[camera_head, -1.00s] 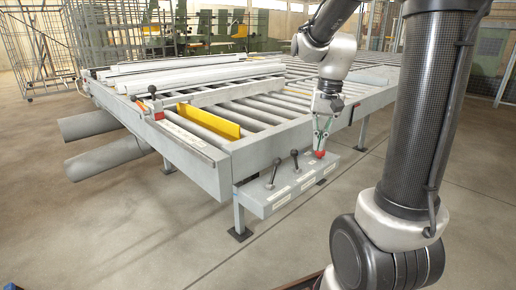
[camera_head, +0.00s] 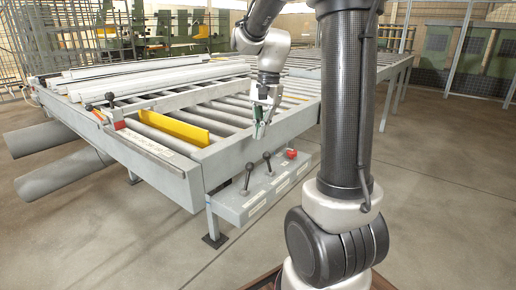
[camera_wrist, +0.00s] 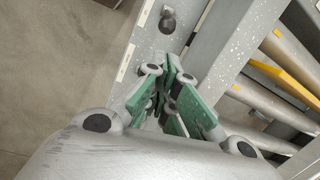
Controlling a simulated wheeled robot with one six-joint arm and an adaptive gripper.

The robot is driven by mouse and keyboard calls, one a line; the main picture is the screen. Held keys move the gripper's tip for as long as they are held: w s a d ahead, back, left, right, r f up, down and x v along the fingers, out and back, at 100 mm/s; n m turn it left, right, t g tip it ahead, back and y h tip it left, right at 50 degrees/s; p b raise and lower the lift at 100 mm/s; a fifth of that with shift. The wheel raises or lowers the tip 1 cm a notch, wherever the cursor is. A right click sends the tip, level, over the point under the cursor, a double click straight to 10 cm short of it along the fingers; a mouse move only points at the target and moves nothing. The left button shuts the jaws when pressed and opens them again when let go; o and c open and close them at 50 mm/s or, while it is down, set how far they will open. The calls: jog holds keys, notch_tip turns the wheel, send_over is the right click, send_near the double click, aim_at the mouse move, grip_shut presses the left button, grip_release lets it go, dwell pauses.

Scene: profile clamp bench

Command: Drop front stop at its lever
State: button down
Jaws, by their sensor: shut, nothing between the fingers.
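A grey control panel (camera_head: 230,211) juts from the near end of the roller table. It carries two black-knobbed levers, a left lever (camera_head: 247,178) and a right lever (camera_head: 267,162), and a red button (camera_head: 291,153). A yellow plate (camera_head: 172,128) stands upright among the rollers; it also shows in the wrist view (camera_wrist: 285,75). My gripper (camera_head: 258,135) is shut and empty, above the panel by the right lever and apart from it. In the wrist view its green fingers (camera_wrist: 171,67) meet; a black knob (camera_wrist: 168,19) lies beyond them. I cannot read the labels.
The roller table (camera_head: 187,172) bears pale profiles (camera_head: 130,70) at the back left. A red-handled clamp (camera_head: 109,97) sits at its left edge. Grey tubes (camera_head: 60,175) jut out below. The floor in front is clear.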

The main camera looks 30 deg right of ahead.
aim_at(247, 179)
jog(key=f, duration=0.3)
jog(key=a+f, duration=0.1)
jog(key=f, duration=0.5)
jog(key=shift+a+f, duration=0.15)
jog(key=shift+a, duration=0.05)
jog(key=shift+w+a, duration=0.1)
